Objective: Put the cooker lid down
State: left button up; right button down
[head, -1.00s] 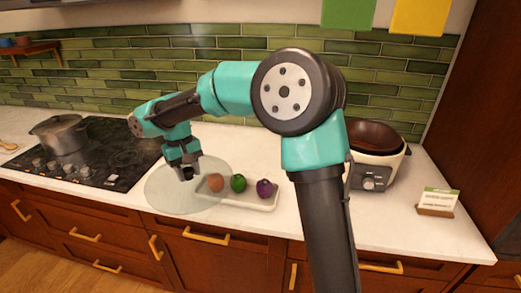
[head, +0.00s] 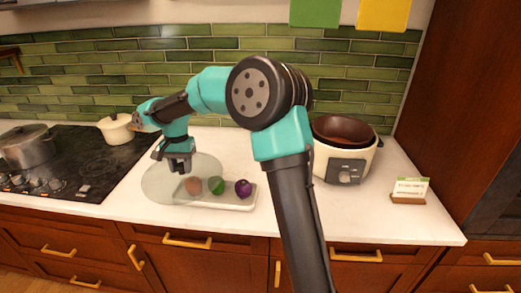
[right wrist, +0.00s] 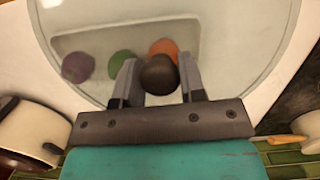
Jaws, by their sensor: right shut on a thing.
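The cooker lid (head: 163,190) is a round, clear glass disc with a dark knob (right wrist: 159,74). My right gripper (head: 178,167) is shut on the knob, and in the right wrist view the two fingers (right wrist: 158,80) stand on either side of it. The lid overlaps the left part of a white tray (head: 225,202) in the head view. I cannot tell whether it touches the tray or the counter. The cooker (head: 345,152) is cream with a brown open bowl and stands at the right, behind my right arm. My left gripper is not in view.
The tray holds an orange-brown item (head: 194,186), a green item (head: 217,185) and a purple item (head: 243,188). A black hob (head: 85,160) with a metal pot (head: 27,147) and a cream pot (head: 117,130) is at left. A small sign (head: 409,190) stands at right.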

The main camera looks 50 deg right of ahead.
jog(key=shift+s+d+f+m+t+h, duration=0.4)
jog(key=shift+d+f+m, duration=0.95)
jog(key=shift+d+m, duration=3.6)
jog(key=shift+s+d+f+m+t+h, duration=0.15)
jog(key=shift+s+d+f+m+t, duration=0.9)
jog(key=shift+d+m, duration=3.9)
jog(key=shift+s+d+f+m+t+h, duration=0.1)
jog(key=shift+s+d+f+m+h, duration=0.25)
jog(key=shift+d+f+m, duration=2.95)
jog(key=shift+m, duration=0.6)
jog(key=d+r, duration=0.2)
jog(key=d, duration=0.1)
jog(key=d+r, duration=0.1)
jog(key=d, duration=0.1)
jog(key=shift+d+r, duration=0.15)
jog(key=shift+r, duration=0.1)
jog(key=shift+w+d+f, duration=0.1)
jog(key=shift+w+d, duration=0.05)
jog(key=shift+d, duration=0.05)
jog(key=shift+w+d+f, duration=0.2)
jog(key=shift+w+d, duration=1.5)
jog(key=shift+d, duration=0.2)
jog(key=shift+w+d+f, duration=0.25)
jog(key=shift+w+d, duration=1.5)
jog(key=shift+d, duration=0.2)
jog(key=shift+w+d+f, duration=0.2)
jog(key=shift+w+d, duration=1.5)
jog(key=shift+d, duration=0.2)
